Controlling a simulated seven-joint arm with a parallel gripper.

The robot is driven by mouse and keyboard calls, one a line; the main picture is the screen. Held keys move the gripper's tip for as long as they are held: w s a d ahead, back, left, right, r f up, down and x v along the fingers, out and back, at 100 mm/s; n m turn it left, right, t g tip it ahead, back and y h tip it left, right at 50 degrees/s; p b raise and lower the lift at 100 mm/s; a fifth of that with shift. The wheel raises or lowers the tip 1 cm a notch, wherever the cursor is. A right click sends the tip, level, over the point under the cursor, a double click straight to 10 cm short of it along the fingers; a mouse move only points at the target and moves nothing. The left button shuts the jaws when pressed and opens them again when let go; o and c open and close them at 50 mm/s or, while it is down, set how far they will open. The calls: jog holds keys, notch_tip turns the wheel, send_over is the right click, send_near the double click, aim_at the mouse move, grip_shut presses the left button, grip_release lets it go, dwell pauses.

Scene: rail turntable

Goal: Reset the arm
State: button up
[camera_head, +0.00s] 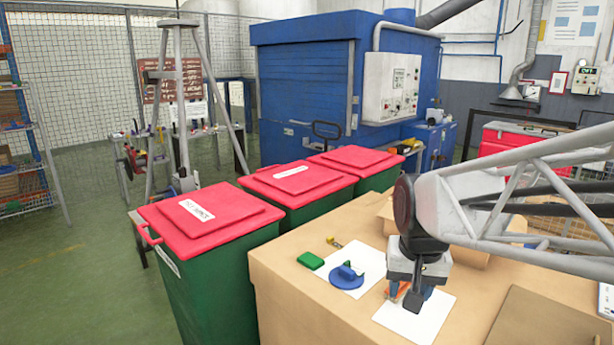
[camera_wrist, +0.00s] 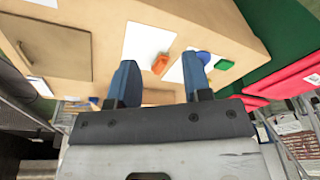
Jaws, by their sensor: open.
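My gripper (camera_head: 408,291) hangs over the front part of the tan table, above a white sheet. In the wrist view its two blue fingers (camera_wrist: 159,62) stand wide apart with nothing held between them. An orange piece (camera_wrist: 160,64) lies on the white sheet (camera_wrist: 146,42) beyond the fingers; in the head view the gripper partly hides it. A blue round piece with a raised part (camera_head: 346,277) lies on a second white sheet (camera_head: 370,262). A green block (camera_head: 310,261) lies to its left, and it also shows in the wrist view (camera_wrist: 224,65).
The tan table (camera_head: 300,300) carries a flat brown board (camera_head: 545,320) at the right and a small yellow-and-black item (camera_head: 333,242) at the back. Red-lidded green bins (camera_head: 205,222) stand close along its left side. A blue machine (camera_head: 300,90) stands behind.

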jog(key=s+f+n, duration=0.2)
jog(key=s, duration=1.1)
jog(key=shift+s+d+f+t, duration=0.15)
jog(key=shift+d+f+t, duration=0.1)
jog(key=shift+f+t, duration=0.1)
dwell(1.5)
